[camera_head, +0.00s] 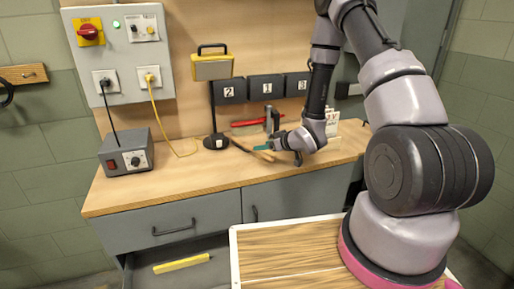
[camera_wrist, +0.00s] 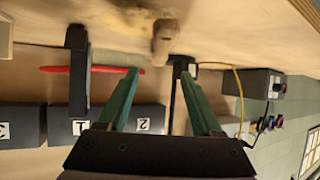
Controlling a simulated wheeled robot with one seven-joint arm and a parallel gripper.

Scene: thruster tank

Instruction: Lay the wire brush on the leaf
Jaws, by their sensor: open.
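A tan wooden handle (camera_wrist: 165,42), which looks like the wire brush, lies on the workbench and points toward my gripper in the wrist view. Its far end is blurred, and bristles are not clear. In the head view a thin tan piece (camera_head: 262,155) lies just below my gripper (camera_head: 268,147). In the wrist view my gripper (camera_wrist: 160,76) is open, with two green fingers apart and nothing between them. The handle's end is beyond the fingertips, roughly centred on the gap. I cannot tell which surface is the leaf; a wood-planked top with a white edge (camera_head: 285,250) is in front.
A black lamp stand (camera_head: 213,141) and a red tool (camera_head: 248,122) are near the gripper. Numbered dark bins (camera_head: 267,87) line the back. A grey power box (camera_head: 126,154) stands left. An open drawer (camera_head: 170,250) holds a yellow bar. The bench's front left is clear.

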